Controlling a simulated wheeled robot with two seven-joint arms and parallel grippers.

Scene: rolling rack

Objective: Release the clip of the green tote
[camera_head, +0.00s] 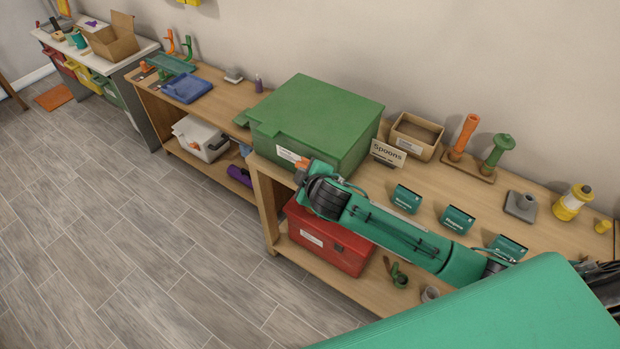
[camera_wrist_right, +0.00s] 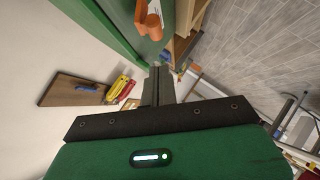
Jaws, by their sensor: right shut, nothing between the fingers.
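The green tote (camera_head: 315,115), lid shut, stands on the wooden bench with a white label on its front. Its orange clip (camera_head: 301,166) shows at the front near the end of my right arm, partly covered by it. In the right wrist view the orange clip (camera_wrist_right: 148,22) lies on the tote's green wall (camera_wrist_right: 183,18), just beyond my right fingertips. My right gripper (camera_wrist_right: 160,72) is shut and empty, with a visible gap to the clip. In the head view its fingers are hidden behind my arm. My left gripper is out of view.
A red tote (camera_head: 325,240) sits on the shelf below. A "Spoons" sign (camera_head: 388,153), a wooden box (camera_head: 415,135) and several small teal boxes (camera_head: 407,199) stand to the right on the bench. A white case (camera_head: 200,138) is on the left shelf. The floor in front is clear.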

